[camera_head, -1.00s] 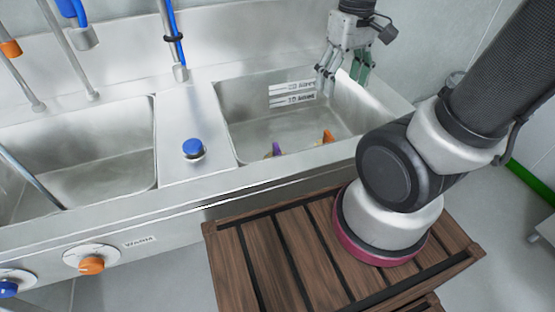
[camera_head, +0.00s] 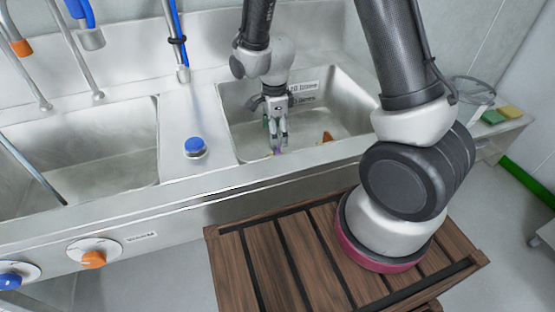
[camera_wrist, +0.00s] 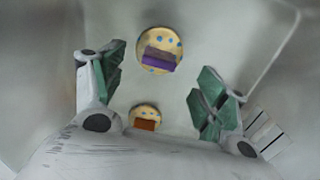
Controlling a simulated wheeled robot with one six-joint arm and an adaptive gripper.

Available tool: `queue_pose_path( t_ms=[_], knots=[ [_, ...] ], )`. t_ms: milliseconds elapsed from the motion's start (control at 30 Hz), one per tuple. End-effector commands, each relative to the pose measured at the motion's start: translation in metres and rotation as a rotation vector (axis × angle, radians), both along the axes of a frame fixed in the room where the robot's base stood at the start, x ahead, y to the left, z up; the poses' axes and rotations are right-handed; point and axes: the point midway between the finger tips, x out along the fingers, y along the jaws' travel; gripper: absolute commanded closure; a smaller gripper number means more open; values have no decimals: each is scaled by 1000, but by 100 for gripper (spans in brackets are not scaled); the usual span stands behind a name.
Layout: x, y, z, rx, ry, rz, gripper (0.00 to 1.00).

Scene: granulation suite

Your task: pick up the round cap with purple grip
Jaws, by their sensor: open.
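The round cap with the purple grip (camera_wrist: 158,52) lies on the floor of the right sink basin. In the wrist view it is a pale yellow disc with blue dots and a purple bar across it, near the top middle. My gripper (camera_head: 278,143) is open and empty, pointing down into the right basin above the purple cap. In the wrist view the green-padded fingers (camera_wrist: 160,95) stand wide apart, and the purple cap appears between and beyond them.
A similar cap with an orange grip (camera_wrist: 145,117) lies close by in the same basin, and also shows in the head view (camera_head: 327,136). The basin walls (camera_head: 345,100) enclose both caps. A blue knob (camera_head: 195,147) stands on the ledge left of the basin.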

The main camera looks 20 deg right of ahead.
Motion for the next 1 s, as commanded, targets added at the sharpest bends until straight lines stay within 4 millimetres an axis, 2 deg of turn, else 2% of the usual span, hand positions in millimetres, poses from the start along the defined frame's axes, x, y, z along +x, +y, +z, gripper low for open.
queue_pose_path(
  t_ms=[500,800,1000],
  knots=[
    [0,-9,-69,-3,5,-4,27],
    [1,-8,-74,-1,2,-3,27],
    [1,-8,-74,-1,2,-3,63]
  ],
)
